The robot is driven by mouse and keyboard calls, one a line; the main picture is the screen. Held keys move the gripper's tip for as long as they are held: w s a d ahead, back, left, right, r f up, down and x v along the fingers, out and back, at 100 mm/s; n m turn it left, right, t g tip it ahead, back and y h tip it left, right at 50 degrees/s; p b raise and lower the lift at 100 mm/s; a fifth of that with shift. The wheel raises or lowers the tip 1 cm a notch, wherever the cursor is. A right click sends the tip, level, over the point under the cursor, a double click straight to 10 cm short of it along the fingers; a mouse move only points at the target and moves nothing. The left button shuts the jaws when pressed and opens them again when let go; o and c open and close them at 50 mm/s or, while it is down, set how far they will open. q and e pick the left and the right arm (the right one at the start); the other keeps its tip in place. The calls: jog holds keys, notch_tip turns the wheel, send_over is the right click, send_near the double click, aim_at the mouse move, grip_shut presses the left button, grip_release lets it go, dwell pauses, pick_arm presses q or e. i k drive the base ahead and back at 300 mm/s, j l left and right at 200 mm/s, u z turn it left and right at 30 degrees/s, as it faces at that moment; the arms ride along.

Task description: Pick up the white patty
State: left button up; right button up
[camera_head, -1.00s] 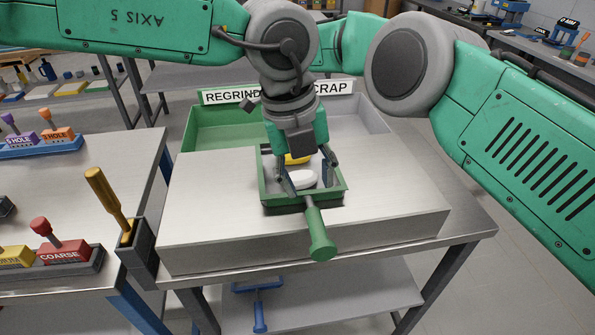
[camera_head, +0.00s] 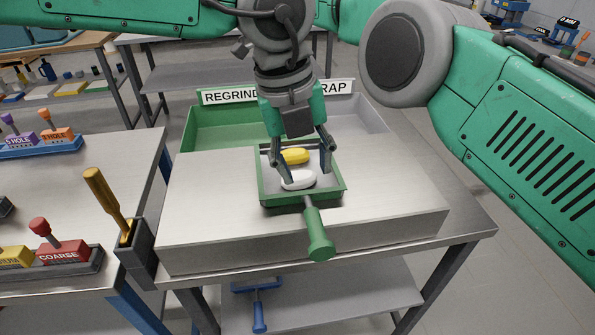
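The white patty (camera_head: 299,180) lies in the front part of a green-rimmed tray (camera_head: 265,185) with a green handle (camera_head: 319,235). A yellow patty (camera_head: 295,157) lies behind it in the same tray. My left gripper (camera_head: 307,174) points down over the tray with its two fingers spread apart. One finger is at the left end of the white patty, the other stands to its right with a gap. I cannot tell whether the left finger touches the patty. My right gripper is out of view; only its arm shows at right.
The tray sits on a raised metal block (camera_head: 210,205). Behind it are a green regrind bin (camera_head: 215,125) and a grey scrap bin (camera_head: 365,122). At left, a yellow-handled tool (camera_head: 107,193) stands in a holder beside a table with labelled blocks (camera_head: 66,252).

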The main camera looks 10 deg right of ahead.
aim_at(302, 180)
jog(key=k, duration=1.5)
